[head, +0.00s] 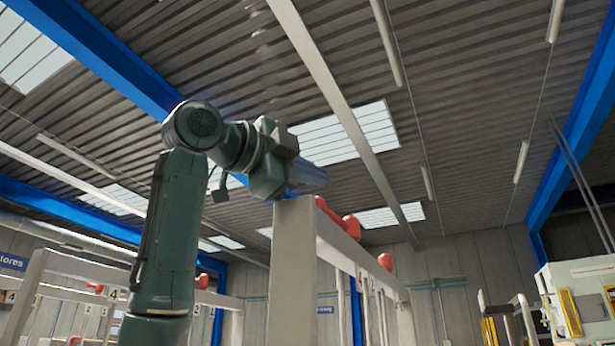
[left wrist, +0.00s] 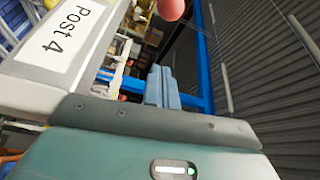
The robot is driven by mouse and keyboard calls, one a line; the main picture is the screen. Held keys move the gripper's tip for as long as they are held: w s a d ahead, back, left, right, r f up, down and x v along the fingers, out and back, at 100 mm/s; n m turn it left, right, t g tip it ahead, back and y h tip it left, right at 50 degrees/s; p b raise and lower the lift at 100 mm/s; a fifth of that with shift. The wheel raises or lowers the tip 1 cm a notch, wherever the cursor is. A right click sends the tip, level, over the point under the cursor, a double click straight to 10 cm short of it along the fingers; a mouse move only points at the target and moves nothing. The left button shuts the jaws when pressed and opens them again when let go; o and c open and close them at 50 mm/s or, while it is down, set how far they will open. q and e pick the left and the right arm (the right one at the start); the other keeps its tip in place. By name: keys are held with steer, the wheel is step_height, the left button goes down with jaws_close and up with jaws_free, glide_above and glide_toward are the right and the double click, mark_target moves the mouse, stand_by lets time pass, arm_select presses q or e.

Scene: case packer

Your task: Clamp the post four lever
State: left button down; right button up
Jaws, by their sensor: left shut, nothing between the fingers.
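The post four frame (head: 292,260) is a tall beige post in the head view. A red lever (head: 338,218) with a rounded knob sits at its top. In the left wrist view the "Post 4" label (left wrist: 65,38) is at upper left, and a red knob (left wrist: 171,8) is cut off by the top edge. My left gripper (head: 315,180) is just above the post's top, beside the lever. Its fingers (left wrist: 162,75) are shut and empty in the left wrist view. I cannot tell whether they touch the lever. My right gripper is not in view.
Another red knob (head: 385,261) is farther along the same frame. A second beige frame (head: 35,280) with red knobs and number labels stands at the left. A light-coloured machine (head: 580,295) with yellow panels stands at the right.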

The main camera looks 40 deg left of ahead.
arm_select(q)
steer(key=w, duration=0.2)
steer(key=w+a+p, duration=0.1)
steer(key=w, duration=0.1)
steer(key=w+p, duration=0.1)
steer(key=w, duration=0.1)
steer(key=shift+w+a, duration=0.15)
steer(key=shift+a, duration=0.25)
steer(key=shift+a+f, duration=0.2)
steer(key=shift+a, duration=0.3)
steer(key=shift+d, duration=0.1)
